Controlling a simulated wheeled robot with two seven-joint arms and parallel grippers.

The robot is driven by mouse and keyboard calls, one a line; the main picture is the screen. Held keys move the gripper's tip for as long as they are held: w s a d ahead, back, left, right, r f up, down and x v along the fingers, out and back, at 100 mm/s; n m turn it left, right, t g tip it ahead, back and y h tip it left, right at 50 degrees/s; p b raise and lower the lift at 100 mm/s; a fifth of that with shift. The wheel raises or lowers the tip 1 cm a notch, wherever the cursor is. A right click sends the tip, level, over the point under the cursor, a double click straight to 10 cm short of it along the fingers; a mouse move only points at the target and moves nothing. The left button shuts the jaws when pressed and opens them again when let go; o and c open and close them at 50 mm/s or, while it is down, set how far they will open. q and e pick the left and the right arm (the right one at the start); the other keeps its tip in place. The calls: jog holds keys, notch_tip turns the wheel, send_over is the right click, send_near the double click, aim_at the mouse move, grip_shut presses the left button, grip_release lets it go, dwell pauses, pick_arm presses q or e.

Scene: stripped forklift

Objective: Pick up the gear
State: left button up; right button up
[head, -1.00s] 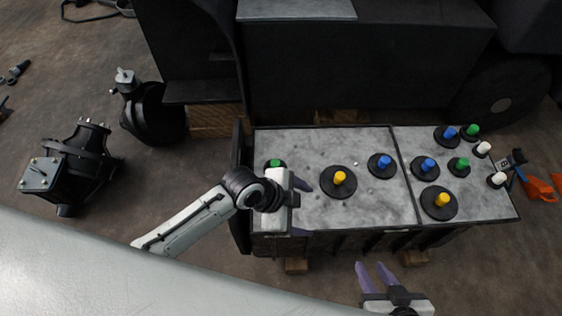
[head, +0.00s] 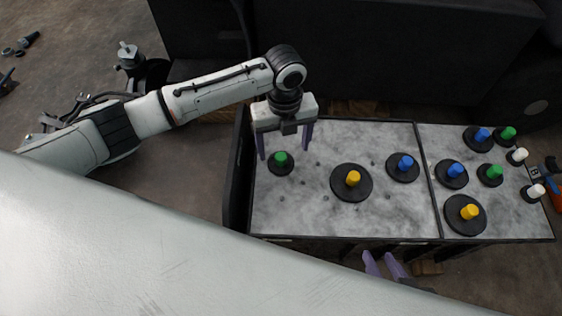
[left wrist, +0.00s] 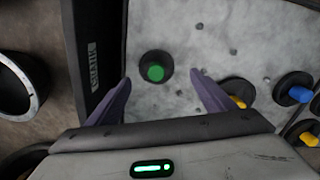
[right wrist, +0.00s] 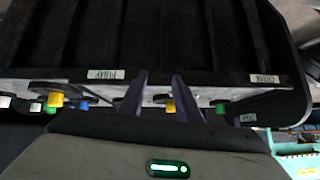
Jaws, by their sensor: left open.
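Several black round gears with coloured pegs stand on the grey stone-like top (head: 310,215). A small gear with a green peg (head: 281,160) is at its left end and shows in the left wrist view (left wrist: 155,70). To its right are a large gear with a yellow peg (head: 352,181) and a gear with a blue peg (head: 403,166). My left gripper (head: 285,155) is open and empty, its fingers on either side of the green-pegged gear in the head view; its height above it is unclear. My right gripper (head: 386,265) is open and empty at the top's front edge.
A dark divider splits the top. The right section holds several more gears, including a yellow-pegged one (head: 466,213), and white pegs (head: 518,155). A dark wall (head: 237,180) borders the left end. Dark machinery (head: 400,50) stands behind.

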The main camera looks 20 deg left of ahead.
aim_at(281, 156)
pick_arm(q)
jog(key=f, duration=0.2)
jog(key=f+b, duration=0.1)
jog(key=f, duration=0.2)
jog(key=shift+a+f+b, duration=0.3)
jog(key=shift+a+b, duration=0.05)
jog(key=shift+r, duration=0.15)
jog(key=c, duration=1.1)
